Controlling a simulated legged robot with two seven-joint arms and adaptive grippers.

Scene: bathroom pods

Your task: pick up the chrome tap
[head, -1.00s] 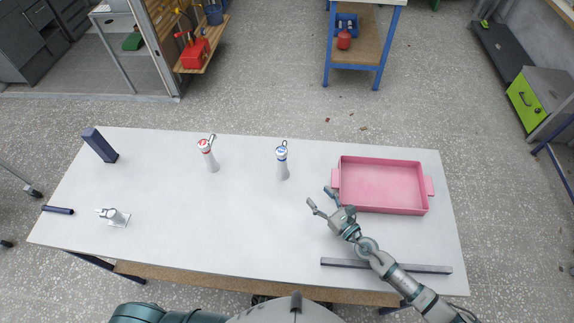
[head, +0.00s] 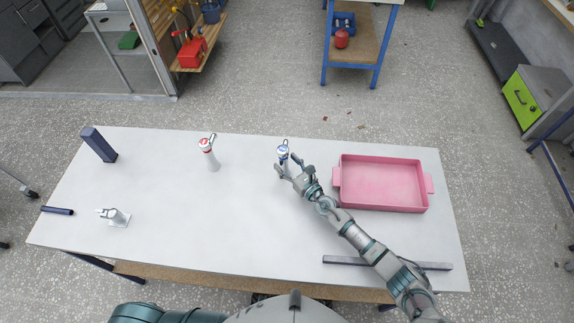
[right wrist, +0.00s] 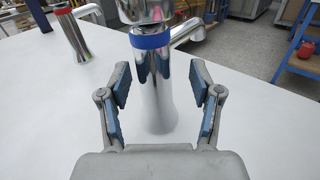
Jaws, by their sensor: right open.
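A chrome tap with a blue ring (head: 282,152) stands upright at the back middle of the table. My right gripper (head: 288,168) is open at this tap. In the right wrist view the blue-ringed tap (right wrist: 153,95) rises between the two open fingers, with a gap visible on each side. Its top is cut off by the frame. A similar tap with a red ring (head: 209,153) stands upright to its left, also in the right wrist view (right wrist: 70,32). A short chrome tap (head: 115,216) is at the front left of the table. My left gripper is out of view.
A pink tray (head: 382,183) lies right of my right gripper. A dark block (head: 99,144) stands at the back left, and a dark bar (head: 345,261) lies along the front right. The table's (head: 200,225) middle is clear.

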